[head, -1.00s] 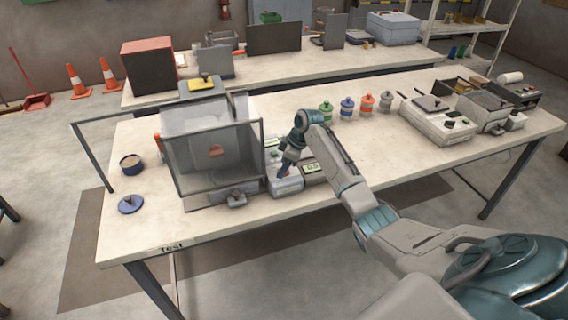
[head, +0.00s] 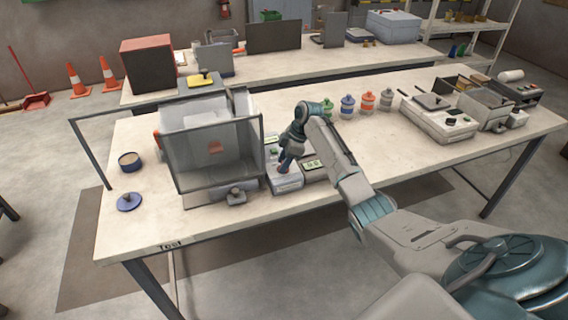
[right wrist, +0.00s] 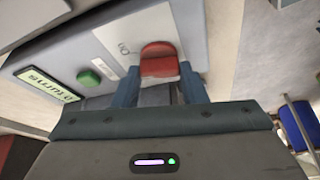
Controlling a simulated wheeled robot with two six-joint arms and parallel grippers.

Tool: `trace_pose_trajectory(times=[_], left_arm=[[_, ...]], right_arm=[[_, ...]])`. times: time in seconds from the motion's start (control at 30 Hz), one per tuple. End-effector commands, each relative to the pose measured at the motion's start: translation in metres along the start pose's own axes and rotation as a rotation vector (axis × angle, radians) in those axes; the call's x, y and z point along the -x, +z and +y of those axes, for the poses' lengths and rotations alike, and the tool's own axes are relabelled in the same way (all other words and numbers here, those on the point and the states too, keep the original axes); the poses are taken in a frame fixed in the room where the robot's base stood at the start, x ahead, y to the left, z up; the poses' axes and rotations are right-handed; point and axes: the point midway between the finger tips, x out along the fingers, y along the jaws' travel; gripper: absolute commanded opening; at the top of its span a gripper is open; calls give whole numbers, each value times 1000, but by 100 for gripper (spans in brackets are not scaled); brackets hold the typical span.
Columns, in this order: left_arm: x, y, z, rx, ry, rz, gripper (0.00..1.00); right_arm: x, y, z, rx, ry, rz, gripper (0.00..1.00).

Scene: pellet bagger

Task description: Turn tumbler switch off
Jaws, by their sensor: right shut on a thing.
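The red tumbler switch (right wrist: 159,60) sits on a light plate on the grey control box (head: 286,185). In the right wrist view it lies between my right gripper's two blue-grey fingers (right wrist: 160,82), which are shut on it. In the head view my right gripper (head: 284,168) reaches down onto the box, and the switch is mostly hidden there. A green button (right wrist: 89,78) and a lit green display (right wrist: 48,92) are beside the switch. My left gripper is not in view.
A framed bagger with a dark clear panel (head: 218,155) stands just left of the box. Several coloured jars (head: 347,106) stand behind. The table between them and the right-hand machine (head: 436,118) is clear.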

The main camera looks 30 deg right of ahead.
Motion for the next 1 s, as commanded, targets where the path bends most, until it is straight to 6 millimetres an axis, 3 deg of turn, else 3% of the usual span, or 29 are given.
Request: trace_pose_trajectory(times=[0.6,1.0], left_arm=[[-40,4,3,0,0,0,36],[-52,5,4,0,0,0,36]], right_arm=[[-2,-1,2,515,-211,2,15],[0,-1,3,697,-286,0,15]])
